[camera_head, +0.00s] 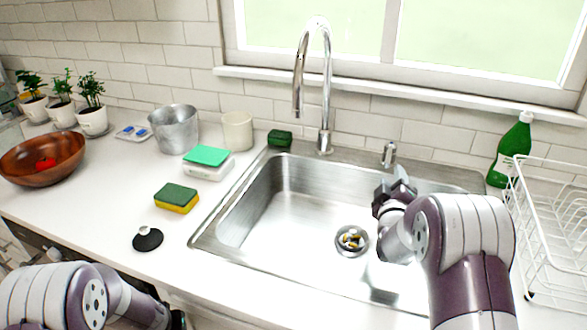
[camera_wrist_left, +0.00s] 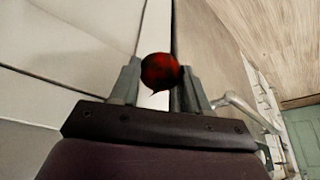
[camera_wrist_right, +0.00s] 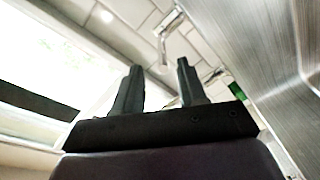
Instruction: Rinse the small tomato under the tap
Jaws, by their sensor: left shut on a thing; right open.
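My left gripper (camera_wrist_left: 161,75) is shut on a small dark red tomato (camera_wrist_left: 160,69), seen between its two fingers in the left wrist view. In the head view my left arm is at the bottom left, low by the counter's front edge, and the tomato is not visible there. The chrome tap (camera_head: 326,95) arches up behind the steel sink (camera_head: 270,215); no water shows. My right gripper (camera_head: 397,186) is over the right part of the sink, right of the tap. Its fingers are apart and empty in the right wrist view (camera_wrist_right: 159,72).
A wooden bowl (camera_head: 70,165) with a red item stands at the left. A yellow-green sponge (camera_head: 177,198), black stopper (camera_head: 148,239) and metal bucket (camera_head: 174,130) are left of the sink. A green bottle (camera_head: 512,150) and white dish rack (camera_head: 550,230) stand right. The drain (camera_head: 352,241) holds yellowish bits.

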